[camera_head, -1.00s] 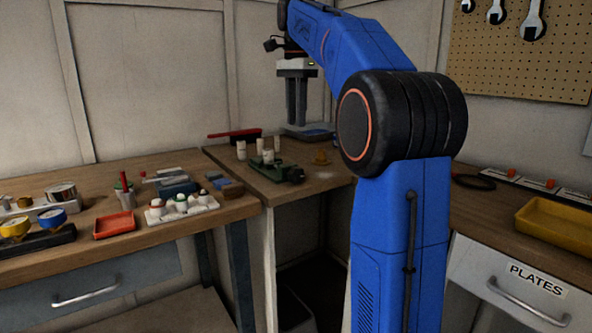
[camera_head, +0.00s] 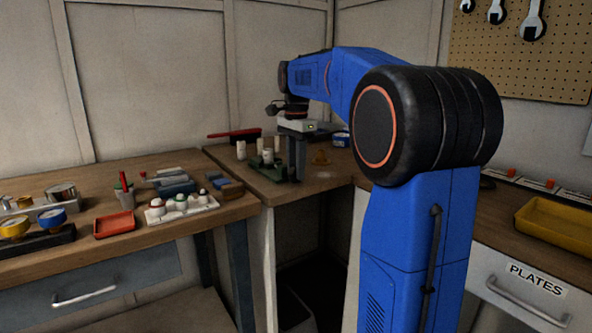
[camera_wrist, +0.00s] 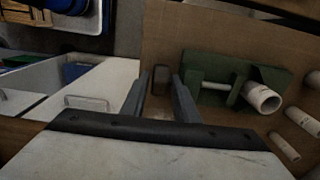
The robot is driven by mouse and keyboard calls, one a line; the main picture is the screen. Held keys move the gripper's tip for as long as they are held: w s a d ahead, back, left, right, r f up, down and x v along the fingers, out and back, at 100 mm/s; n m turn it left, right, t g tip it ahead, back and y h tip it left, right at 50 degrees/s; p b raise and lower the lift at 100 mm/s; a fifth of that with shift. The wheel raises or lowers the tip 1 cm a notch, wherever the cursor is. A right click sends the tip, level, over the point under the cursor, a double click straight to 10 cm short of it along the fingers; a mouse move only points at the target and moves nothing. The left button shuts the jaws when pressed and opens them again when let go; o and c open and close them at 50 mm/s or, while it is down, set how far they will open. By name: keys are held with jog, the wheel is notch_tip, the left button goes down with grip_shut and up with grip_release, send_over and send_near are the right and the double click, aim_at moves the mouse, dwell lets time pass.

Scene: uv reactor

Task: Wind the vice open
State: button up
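The green vice (camera_head: 272,167) stands on the corner bench, its right end partly hidden behind my gripper (camera_head: 297,160). In the wrist view the vice (camera_wrist: 205,72) lies right of my gripper (camera_wrist: 159,82), with a pale screw rod (camera_wrist: 215,86) between its green parts and a white tube (camera_wrist: 262,98) at its far end. A small dark block (camera_wrist: 160,74), perhaps the vice's handle, shows between my two fingertips. The fingers are apart and point down; I see a gap on both sides of the block. I cannot tell how deep the fingers reach around it.
Several white tubes (camera_wrist: 298,145) stand near the vice. A yellow-brown object (camera_head: 320,158) and a blue item (camera_head: 341,139) are behind and right of my gripper. A red-handled brush (camera_head: 235,134) lies at the back. The left bench holds a white tray (camera_head: 182,210) and a red tray (camera_head: 114,225).

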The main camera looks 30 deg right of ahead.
jog(key=shift+f, duration=0.3)
jog(key=shift+c, duration=0.6)
grip_shut()
jog(key=shift+a+h, duration=0.1)
jog(key=shift+h, duration=0.2)
jog(key=h, duration=0.2)
jog(key=a+h, duration=0.1)
jog(key=h, duration=0.1)
jog(key=shift+f, duration=0.1)
jog(key=h, duration=0.6)
jog(key=shift+a+f, duration=0.2)
jog(key=shift+f, duration=0.1)
